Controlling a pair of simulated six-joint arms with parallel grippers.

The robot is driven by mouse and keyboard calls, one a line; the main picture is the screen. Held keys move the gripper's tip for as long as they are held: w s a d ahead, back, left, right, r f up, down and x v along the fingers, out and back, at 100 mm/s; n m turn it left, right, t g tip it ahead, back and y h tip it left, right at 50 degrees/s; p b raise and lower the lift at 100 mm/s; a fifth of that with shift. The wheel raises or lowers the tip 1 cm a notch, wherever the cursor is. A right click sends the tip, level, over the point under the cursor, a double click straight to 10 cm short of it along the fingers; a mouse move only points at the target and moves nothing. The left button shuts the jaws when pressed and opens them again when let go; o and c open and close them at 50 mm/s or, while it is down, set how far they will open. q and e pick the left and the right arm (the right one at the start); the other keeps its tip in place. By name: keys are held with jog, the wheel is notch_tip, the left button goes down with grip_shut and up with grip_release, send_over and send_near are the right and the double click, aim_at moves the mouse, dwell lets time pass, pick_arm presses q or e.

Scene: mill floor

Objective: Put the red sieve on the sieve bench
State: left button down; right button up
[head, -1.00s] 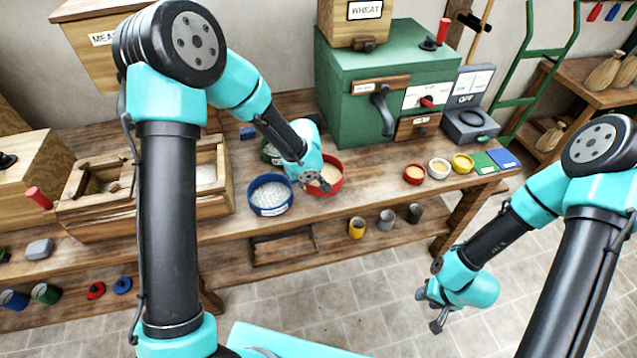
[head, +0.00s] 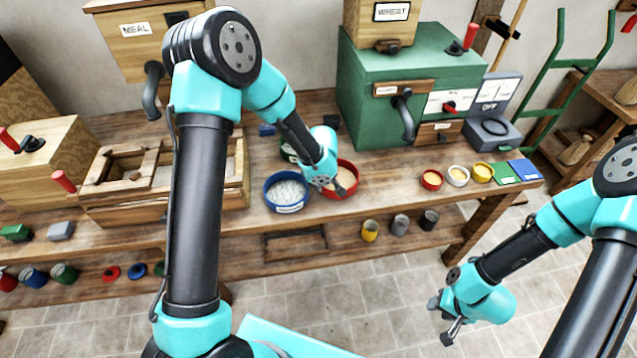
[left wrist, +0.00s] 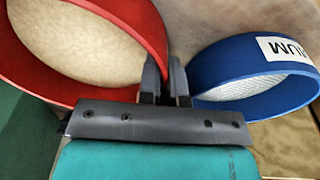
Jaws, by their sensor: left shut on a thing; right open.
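The red sieve (head: 352,190) is a round red hoop with a tan surface inside, on the long wooden bench right of the blue sieve. It also shows at upper left in the left wrist view (left wrist: 148,22). My left gripper (head: 338,188) is over its near left side, and in the left wrist view my left gripper's fingers (left wrist: 165,80) are shut on its rim. I cannot tell whether the sieve is lifted. I cannot tell for sure which part is the sieve bench. My right gripper (head: 442,322) is open and empty over the tiled floor.
A blue sieve (head: 286,205) with a mesh stands close left of the red one; its label partly reads "IUM" in the left wrist view. A green container (head: 289,153) is behind. A wooden box with rails (head: 110,212) stands left, a green mill (head: 375,110) behind right. Small bowls (head: 457,177) stand right.

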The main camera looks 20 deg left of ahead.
pick_arm(q)
jog(key=c, duration=1.7)
grip_release()
jog(key=shift+f, duration=0.15)
jog(key=shift+c, duration=0.2)
jog(key=o, duration=0.5)
jog(key=shift+c, duration=0.2)
notch_tip(320, 180, up, 12)
jog(key=s+d, duration=0.1)
jog(key=shift+s, duration=0.1)
